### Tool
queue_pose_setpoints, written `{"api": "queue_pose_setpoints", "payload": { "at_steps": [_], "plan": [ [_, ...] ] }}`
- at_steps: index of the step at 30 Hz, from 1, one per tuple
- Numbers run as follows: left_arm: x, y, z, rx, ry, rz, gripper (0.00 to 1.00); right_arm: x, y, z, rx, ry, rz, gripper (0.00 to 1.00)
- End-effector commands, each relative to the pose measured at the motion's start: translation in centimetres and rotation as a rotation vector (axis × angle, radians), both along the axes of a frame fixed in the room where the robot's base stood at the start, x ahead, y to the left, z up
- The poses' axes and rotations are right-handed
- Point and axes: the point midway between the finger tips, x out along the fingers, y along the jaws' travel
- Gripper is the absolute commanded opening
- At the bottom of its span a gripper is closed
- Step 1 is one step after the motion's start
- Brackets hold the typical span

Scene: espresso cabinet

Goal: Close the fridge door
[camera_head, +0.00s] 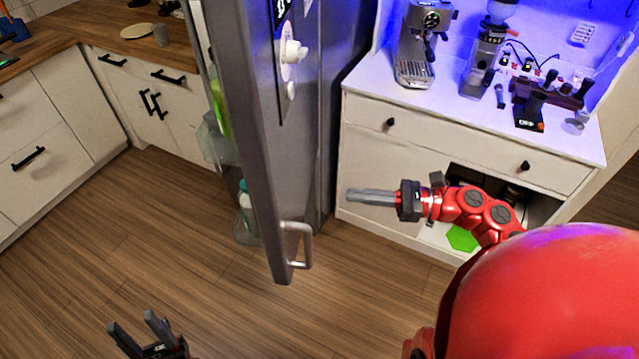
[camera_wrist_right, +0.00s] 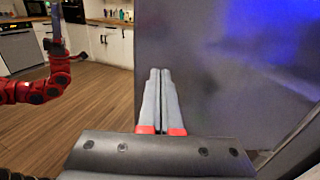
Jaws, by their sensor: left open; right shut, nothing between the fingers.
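The grey fridge door (camera_head: 262,130) stands open in the head view, seen nearly edge-on. Its silver handle (camera_head: 303,245) is at the lower right edge. Bottles (camera_head: 246,200) show on its inner side, to the left. My right gripper (camera_head: 350,196) is shut and empty, to the right of the door and pointing left towards its outer face, with a visible gap in the head view. In the right wrist view its fingers (camera_wrist_right: 160,75) lie together before a large grey panel (camera_wrist_right: 225,70) that looks like the door. My left gripper (camera_head: 132,325) is open and empty at lower left.
A white cabinet (camera_head: 385,165) stands right of the fridge, bearing an espresso machine (camera_head: 420,45) and a grinder (camera_head: 488,50). White kitchen drawers (camera_head: 50,115) line the left. The wooden floor (camera_head: 120,240) below the door is clear.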

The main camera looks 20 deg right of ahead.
Motion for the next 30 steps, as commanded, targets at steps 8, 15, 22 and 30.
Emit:
{"api": "queue_pose_setpoints", "payload": {
  "at_steps": [8, 15, 22, 30],
  "plan": [
    [0.0, 0.0, 3.3, 0.000, 0.000, 0.000, 0.50, 2.9, 4.9, 0.7, 0.007, 0.002, 0.009, 0.00],
    [0.0, 0.0, 5.9, 0.000, 0.000, 0.000, 0.50, 5.4, 8.9, 0.7, 0.010, 0.003, 0.009, 0.00],
    [0.0, 0.0, 7.1, 0.000, 0.000, 0.000, 0.50, 6.7, 10.7, 0.3, 0.010, 0.002, 0.004, 0.00],
    [0.0, 0.0, 7.1, 0.000, 0.000, 0.000, 0.50, 6.9, 11.1, 0.0, 0.008, 0.002, 0.004, 0.00]
  ]
}}
